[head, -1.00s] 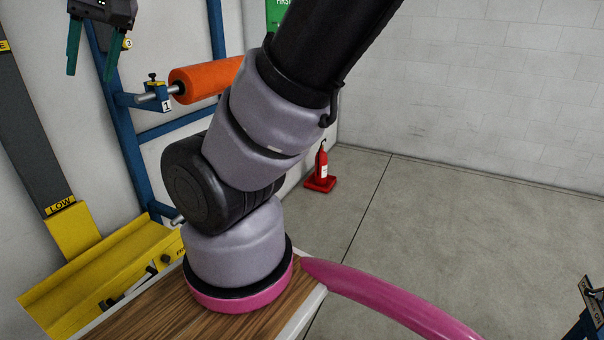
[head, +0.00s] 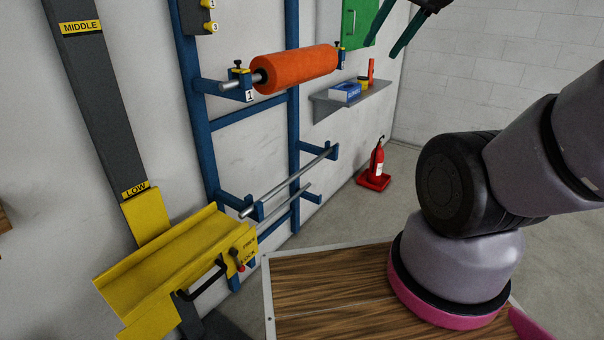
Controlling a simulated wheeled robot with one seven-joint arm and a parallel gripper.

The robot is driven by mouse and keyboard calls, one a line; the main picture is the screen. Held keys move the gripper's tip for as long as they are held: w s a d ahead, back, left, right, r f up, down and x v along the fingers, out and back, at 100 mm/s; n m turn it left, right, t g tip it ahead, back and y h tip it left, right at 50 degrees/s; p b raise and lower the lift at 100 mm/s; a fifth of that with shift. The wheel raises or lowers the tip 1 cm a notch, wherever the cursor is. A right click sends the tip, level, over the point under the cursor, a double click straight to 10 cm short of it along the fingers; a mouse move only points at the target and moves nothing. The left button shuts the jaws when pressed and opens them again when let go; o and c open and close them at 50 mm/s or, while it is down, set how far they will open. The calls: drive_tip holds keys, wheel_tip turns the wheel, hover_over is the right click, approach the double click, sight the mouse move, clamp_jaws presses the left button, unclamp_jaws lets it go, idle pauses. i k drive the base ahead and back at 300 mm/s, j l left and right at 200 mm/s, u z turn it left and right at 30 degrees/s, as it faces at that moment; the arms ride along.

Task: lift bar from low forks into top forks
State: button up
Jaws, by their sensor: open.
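A bare grey bar (head: 286,183) rests across the low forks of the blue rack (head: 199,120), with its near end sticking out past the left fork. A second thin grey rod (head: 290,199) shows just below it. Higher up, an orange roller (head: 295,70) on a shaft lies in upper forks with dark clamps; the left fork (head: 240,86) is labelled 1. My gripper (head: 381,48) is open at the top right, its teal fingers apart and apparently empty. It appears above and right of both bars; its body is partly cut off by the frame.
A yellow trough (head: 165,262) sits at the LOW mark of a grey column (head: 85,90). A wall shelf (head: 345,98) holds small items. A red extinguisher (head: 376,165) stands on the floor. My wooden deck is in front, with open floor at the right.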

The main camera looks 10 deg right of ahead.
sight(247, 210)
drive_tip(key=i+l, duration=0.25)
drive_tip(key=i+l+u, duration=0.15)
drive_tip(key=l, duration=0.25)
drive_tip(key=i+l, duration=0.3)
drive_tip(key=i+l+u, duration=0.15)
drive_tip(key=l, duration=0.2)
drive_tip(key=i+l, duration=0.25)
drive_tip(key=l+u, duration=0.05)
drive_tip(key=l, duration=0.05)
